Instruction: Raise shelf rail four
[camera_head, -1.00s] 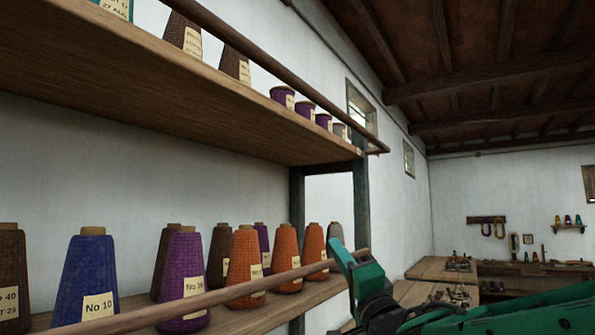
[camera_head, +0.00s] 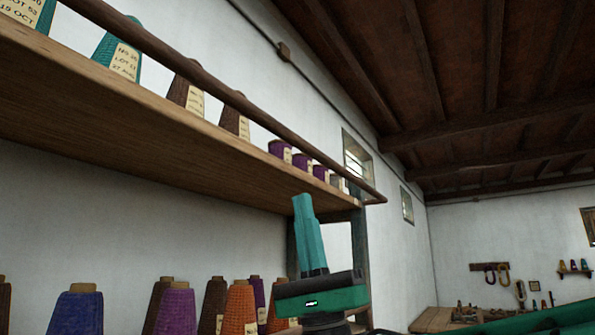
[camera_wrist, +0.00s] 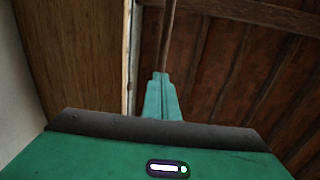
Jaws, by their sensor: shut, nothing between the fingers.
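A brown round wooden rail (camera_head: 270,122) runs along the front edge of the upper shelf (camera_head: 150,125), its near end out of frame. No number shows on it, so I cannot tell whether it is rail four. My teal gripper (camera_head: 303,202) points upward with its fingers together and empty, below the shelf's far end in the head view. In the wrist view the fingertips (camera_wrist: 160,78) line up beneath a brown rod (camera_wrist: 168,35), which looks like this rail. A gap seems to remain, but contact is hard to judge. The lower shelf's rail is out of view.
Labelled yarn cones, including a teal cone (camera_head: 122,55), stand behind the rail. More cones, including an orange one (camera_head: 238,308), stand on the lower shelf. Dark roof beams (camera_head: 480,80) are overhead. A workbench (camera_head: 435,318) is at the far right.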

